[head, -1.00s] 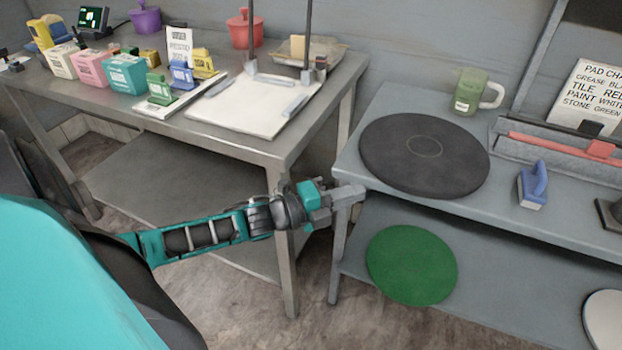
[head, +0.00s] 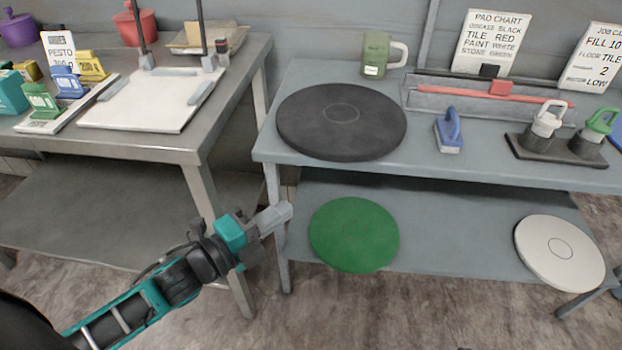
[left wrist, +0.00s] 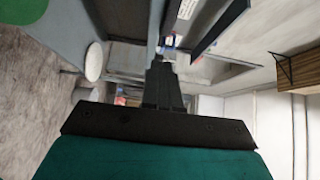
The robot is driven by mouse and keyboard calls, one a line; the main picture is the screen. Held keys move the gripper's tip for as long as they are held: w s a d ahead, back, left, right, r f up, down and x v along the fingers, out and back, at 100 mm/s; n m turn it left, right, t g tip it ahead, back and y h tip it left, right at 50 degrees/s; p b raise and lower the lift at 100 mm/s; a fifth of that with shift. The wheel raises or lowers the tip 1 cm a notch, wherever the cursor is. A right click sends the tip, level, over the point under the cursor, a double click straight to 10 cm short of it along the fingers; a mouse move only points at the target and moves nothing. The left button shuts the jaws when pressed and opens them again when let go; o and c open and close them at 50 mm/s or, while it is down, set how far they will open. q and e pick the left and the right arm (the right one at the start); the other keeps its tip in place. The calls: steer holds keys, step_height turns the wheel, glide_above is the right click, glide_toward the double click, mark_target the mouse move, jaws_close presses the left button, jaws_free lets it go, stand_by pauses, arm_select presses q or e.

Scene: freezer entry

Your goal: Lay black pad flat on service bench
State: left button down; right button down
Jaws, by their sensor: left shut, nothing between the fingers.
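The black pad (head: 341,135), a round dark disc, lies flat on the top of the service bench (head: 290,178), at its left end. My left gripper (head: 279,214) is shut and empty. In the head view it appears below and left of the pad, by the bench's front left leg, and does not touch the pad. In the left wrist view my left gripper (left wrist: 163,80) shows its fingers together with nothing between them. The right gripper is in neither view.
A green pad (head: 354,235) and a white pad (head: 560,253) lie on the lower shelf. A green jug (head: 375,56), blue brush (head: 449,130) and bottle holder (head: 550,152) stand on the bench. A steel table (head: 225,105) with a white board (head: 140,105) stands left.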

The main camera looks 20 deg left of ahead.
arm_select(q)
steer(key=d+n+t+y+b, duration=0.1)
steer(key=d+n+y+b, duration=0.1)
steer(key=d, duration=0.1)
glide_toward(324, 157)
steer(key=w+d, duration=0.3)
steer(key=d, duration=0.3)
steer(key=shift+w+a+y+b, duration=0.4)
steer(key=shift+w+a+b, duration=0.2)
steer(key=shift+w+a, duration=0.55)
steer(key=shift+w, duration=0.45)
steer(key=shift+w+a+p, duration=0.4)
steer(key=shift+w+a, duration=0.25)
steer(key=shift+w, duration=0.35)
steer(key=shift+s, duration=0.1)
